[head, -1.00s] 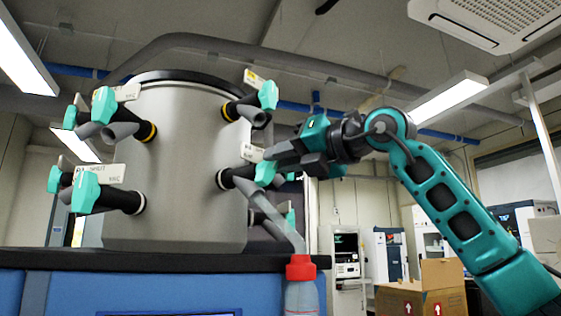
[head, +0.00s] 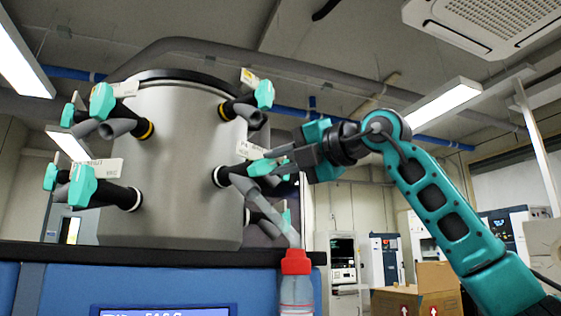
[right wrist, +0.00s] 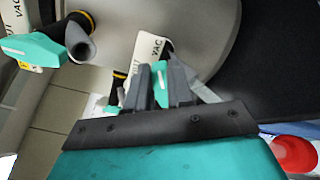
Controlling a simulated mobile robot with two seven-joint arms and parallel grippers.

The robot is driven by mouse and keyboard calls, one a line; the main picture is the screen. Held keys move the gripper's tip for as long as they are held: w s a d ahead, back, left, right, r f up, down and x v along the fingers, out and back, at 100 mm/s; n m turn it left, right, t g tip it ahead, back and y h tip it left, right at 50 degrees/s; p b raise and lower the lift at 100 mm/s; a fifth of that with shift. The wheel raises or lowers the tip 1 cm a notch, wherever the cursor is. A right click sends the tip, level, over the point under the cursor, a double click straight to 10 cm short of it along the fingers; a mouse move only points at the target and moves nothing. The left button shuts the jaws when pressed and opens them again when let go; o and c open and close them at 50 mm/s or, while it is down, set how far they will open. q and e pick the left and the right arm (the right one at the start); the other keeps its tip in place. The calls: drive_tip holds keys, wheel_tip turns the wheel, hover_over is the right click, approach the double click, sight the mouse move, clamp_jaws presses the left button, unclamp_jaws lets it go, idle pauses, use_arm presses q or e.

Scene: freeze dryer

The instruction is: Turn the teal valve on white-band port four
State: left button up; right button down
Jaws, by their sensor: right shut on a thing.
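A grey metal drum (head: 180,190) carries several black ports with teal valves and white tags. The lower right port (head: 221,175) has a white band. Its teal valve (head: 260,168) sits at the port's outer end, with a white tag (head: 249,150) behind it whose small print is hard to read. My right gripper (head: 277,163) reaches in from the right and is shut on this valve. In the right wrist view, the valve (right wrist: 160,82) shows between the two fingers of the right gripper (right wrist: 158,88). My left gripper is not in view.
A yellow-banded port with a teal valve (head: 265,95) is just above. Another valve (head: 286,219) is lower, behind a grey tube (head: 255,203). A red-capped bottle (head: 296,264) stands below the gripper. A cardboard box (head: 420,292) is at the right.

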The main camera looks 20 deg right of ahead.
idle(0.3)
drive_tip(key=c, duration=1)
unclamp_jaws()
drive_tip(key=b+v, duration=0.1)
drive_tip(key=v, duration=1.2)
